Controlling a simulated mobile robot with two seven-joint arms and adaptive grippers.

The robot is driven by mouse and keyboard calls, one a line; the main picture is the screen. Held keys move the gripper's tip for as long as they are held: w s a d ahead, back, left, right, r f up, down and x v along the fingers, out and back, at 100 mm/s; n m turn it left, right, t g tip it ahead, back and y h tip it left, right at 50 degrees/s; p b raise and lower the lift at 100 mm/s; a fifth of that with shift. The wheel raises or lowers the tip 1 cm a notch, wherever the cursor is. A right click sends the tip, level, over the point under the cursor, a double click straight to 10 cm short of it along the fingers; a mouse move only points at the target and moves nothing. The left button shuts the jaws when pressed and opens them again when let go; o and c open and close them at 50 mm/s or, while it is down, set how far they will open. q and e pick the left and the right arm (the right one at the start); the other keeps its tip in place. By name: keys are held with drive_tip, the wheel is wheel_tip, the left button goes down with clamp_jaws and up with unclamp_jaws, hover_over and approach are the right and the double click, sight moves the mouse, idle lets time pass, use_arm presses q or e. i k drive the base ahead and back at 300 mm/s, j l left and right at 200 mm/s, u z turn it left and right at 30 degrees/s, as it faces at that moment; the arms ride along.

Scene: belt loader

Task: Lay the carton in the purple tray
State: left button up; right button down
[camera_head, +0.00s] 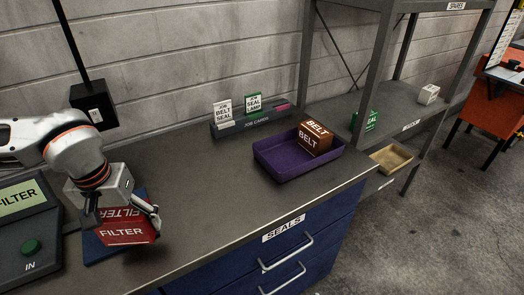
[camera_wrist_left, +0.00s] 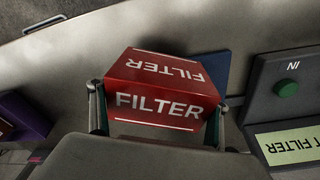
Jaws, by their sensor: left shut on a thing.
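A red carton (camera_head: 122,233) marked FILTER is at the left of the bench in the head view, over or on a dark blue mat (camera_head: 96,250); I cannot tell whether it touches the mat. My left gripper (camera_head: 124,218) is shut on it from above, one finger on each side. In the left wrist view the red carton (camera_wrist_left: 160,88) sits between the two fingers. The purple tray (camera_head: 285,173) stands on the bench to the right, with a brown carton (camera_head: 314,140) marked BELT in its far right part. The right gripper is not in view.
A dark console (camera_head: 30,236) with a green button and FILTER display stands left of the mat. A job card holder (camera_head: 250,122) stands at the wall. The bench between mat and tray is clear. A metal shelf (camera_head: 400,130) stands beyond the tray.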

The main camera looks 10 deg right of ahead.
sight(289, 158)
drive_tip(key=l+z, duration=0.3)
drive_tip(key=i+l+z, duration=0.25)
drive_tip(key=l, duration=0.15)
drive_tip(key=l+z, duration=0.3)
drive_tip(key=l, duration=0.1)
